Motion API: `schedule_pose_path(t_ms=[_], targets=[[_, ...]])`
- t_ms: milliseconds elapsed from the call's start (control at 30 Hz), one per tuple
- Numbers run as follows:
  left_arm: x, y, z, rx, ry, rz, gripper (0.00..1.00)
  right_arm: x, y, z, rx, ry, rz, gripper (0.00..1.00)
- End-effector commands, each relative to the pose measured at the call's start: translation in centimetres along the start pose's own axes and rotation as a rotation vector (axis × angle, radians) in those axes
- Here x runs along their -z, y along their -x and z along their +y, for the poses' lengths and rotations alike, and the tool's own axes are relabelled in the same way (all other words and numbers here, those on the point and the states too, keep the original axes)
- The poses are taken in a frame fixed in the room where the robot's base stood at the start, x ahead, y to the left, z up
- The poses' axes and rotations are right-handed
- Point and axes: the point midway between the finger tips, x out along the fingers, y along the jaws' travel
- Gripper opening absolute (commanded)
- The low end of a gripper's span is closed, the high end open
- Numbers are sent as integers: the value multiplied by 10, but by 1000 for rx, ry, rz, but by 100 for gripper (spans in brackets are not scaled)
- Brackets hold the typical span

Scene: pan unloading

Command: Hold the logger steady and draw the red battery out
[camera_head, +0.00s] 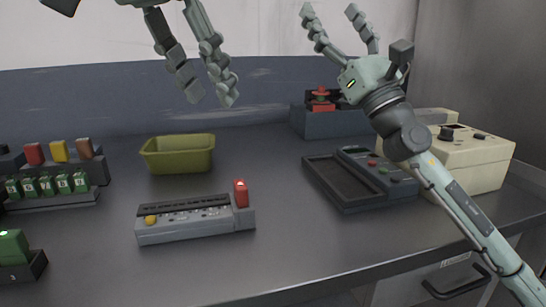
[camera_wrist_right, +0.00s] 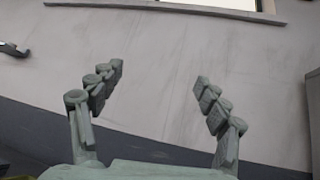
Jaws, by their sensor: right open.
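The logger (camera_head: 190,225) is a long grey block with a yellow button near its left end, lying on the bench left of centre. The red battery (camera_head: 241,193) stands upright at its right end, its lower part hidden in the housing. My left gripper (camera_head: 211,97) hangs above and behind the logger, fingers pointing down, open and empty, apart from the battery. My right gripper (camera_head: 330,12) is raised high at the right, fingers pointing up, open and empty. In the right wrist view its spread fingers (camera_wrist_right: 160,74) show only wall behind them.
An olive bin (camera_head: 178,154) stands behind the logger. A rack (camera_head: 52,197) with several green cells is at the left. A dark tray device (camera_head: 350,182), a box with a red knob (camera_head: 335,121) and a beige instrument (camera_head: 472,160) are at the right. Bench in front of the logger is clear.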

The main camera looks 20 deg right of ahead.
Motion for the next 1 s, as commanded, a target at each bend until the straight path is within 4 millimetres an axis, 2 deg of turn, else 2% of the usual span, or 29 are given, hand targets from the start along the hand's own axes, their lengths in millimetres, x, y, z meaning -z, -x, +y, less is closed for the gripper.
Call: schedule_pose_path(t_ms=[33, 67, 167, 267, 300, 400, 500, 600, 700, 867, 1000], targets=[[0, 0, 0, 0, 0, 0, 34, 13, -6, 25, -102, -17, 47, 76], [0, 0, 0, 0, 0, 0, 34, 22, -8, 40, -164, -30, 78, 76], [0, 0, 0, 0, 0, 0, 34, 52, -2, 91, -380, -76, 196, 76], [0, 0, 0, 0, 0, 0, 34, 83, 20, 136, -604, -124, 340, 76], [0, 0, 0, 0, 0, 0, 34, 94, 33, 150, -695, -144, 403, 76], [0, 0, 0, 0, 0, 0, 34, 116, 74, 174, -899, -199, 566, 76], [0, 0, 0, 0, 0, 0, 34, 128, 117, 182, -1063, -255, 717, 76], [0, 0, 0, 0, 0, 0, 34, 131, 152, 180, -1183, -307, 840, 76], [0, 0, 0, 0, 0, 0, 34, 130, 178, 175, -1261, -348, 926, 76], [0, 0, 0, 0, 0, 0, 34, 128, 197, 172, -1319, -382, 990, 76], [0, 0, 0, 0, 0, 0, 34, 133, 201, 185, -1329, -387, 996, 76]])
